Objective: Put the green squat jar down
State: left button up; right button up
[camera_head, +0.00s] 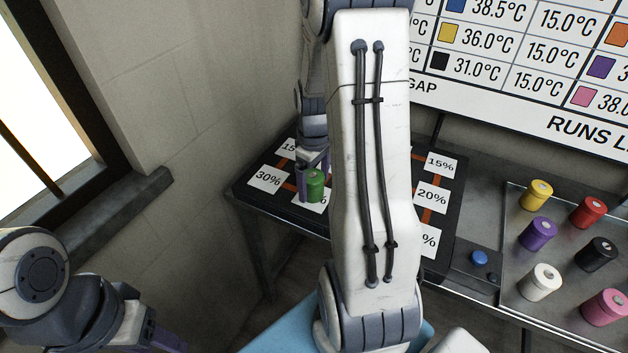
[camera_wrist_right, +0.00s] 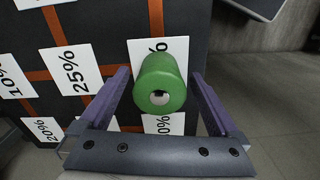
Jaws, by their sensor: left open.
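The green squat jar (camera_head: 316,188) stands upright at the front left part of the dark board, at a white percent card (camera_head: 322,206). In the right wrist view the jar (camera_wrist_right: 161,82) sits between the two purple fingers of my right gripper (camera_wrist_right: 160,75). Narrow gaps show between the jar and each finger, so the gripper looks open around it. In the head view my right gripper (camera_head: 312,180) reaches down at the jar, and my forearm hides the middle of the board. My left gripper (camera_head: 165,343) is open at the bottom left, far from the jar, and partly cut off.
The dark board (camera_head: 243,190) has orange lines and percent cards, such as 30% (camera_head: 267,179) and 20% (camera_head: 432,197). A metal tray (camera_head: 514,232) at right holds several coloured jars. A blue button (camera_head: 479,257) sits between them. A wall and window are at left.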

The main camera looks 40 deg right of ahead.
aim_at(314, 176)
jog(key=shift+r, duration=0.1)
jog(key=shift+r, duration=0.2)
notch_tip(314, 176, up, 12)
jog(key=p, duration=0.1)
jog(key=s+a+n, duration=0.3)
jog(key=a, duration=1.7)
jog(key=s+a+f+n+y, duration=0.1)
jog(key=s+a, duration=1)
jog(key=s, duration=0.2)
jog(key=shift+f+n, duration=0.3)
jog(key=shift+f, duration=0.1)
